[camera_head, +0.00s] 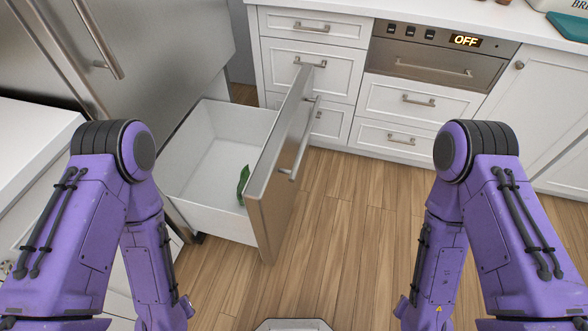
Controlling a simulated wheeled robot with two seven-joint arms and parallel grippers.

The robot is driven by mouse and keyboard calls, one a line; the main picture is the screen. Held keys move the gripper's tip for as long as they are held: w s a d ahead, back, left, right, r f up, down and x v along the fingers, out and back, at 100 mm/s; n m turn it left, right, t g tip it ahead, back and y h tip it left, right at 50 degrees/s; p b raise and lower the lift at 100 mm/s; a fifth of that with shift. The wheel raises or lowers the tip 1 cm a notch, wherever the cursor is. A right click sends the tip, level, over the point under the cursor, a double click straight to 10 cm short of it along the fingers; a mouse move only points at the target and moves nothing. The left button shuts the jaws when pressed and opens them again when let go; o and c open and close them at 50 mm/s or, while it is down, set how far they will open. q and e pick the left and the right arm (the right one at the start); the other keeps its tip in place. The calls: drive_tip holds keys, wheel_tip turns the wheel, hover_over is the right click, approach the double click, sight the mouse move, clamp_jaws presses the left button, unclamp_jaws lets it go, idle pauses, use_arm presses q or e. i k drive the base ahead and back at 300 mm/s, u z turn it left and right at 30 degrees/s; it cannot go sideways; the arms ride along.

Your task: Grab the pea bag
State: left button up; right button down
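A small green bag (243,186), which looks like the pea bag, is inside the open white drawer (215,150) below the steel fridge. It is close to the inner side of the drawer's steel front (277,165), which partly hides it. Both of my purple arms are bent downward at the left and right of the view. Neither gripper shows, so I cannot see what they hold.
The steel fridge (160,50) is at the upper left. White cabinets and a steel oven (435,68) reading OFF line the back wall. The wooden floor (345,235) right of the drawer is clear. The drawer front has a bar handle (304,140).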

sight(245, 174)
drive_tip(key=z, duration=0.3)
drive_tip(key=k, duration=0.3)
drive_tip(key=u, duration=0.4)
drive_tip(key=i, duration=0.95)
drive_tip(key=z, duration=0.8)
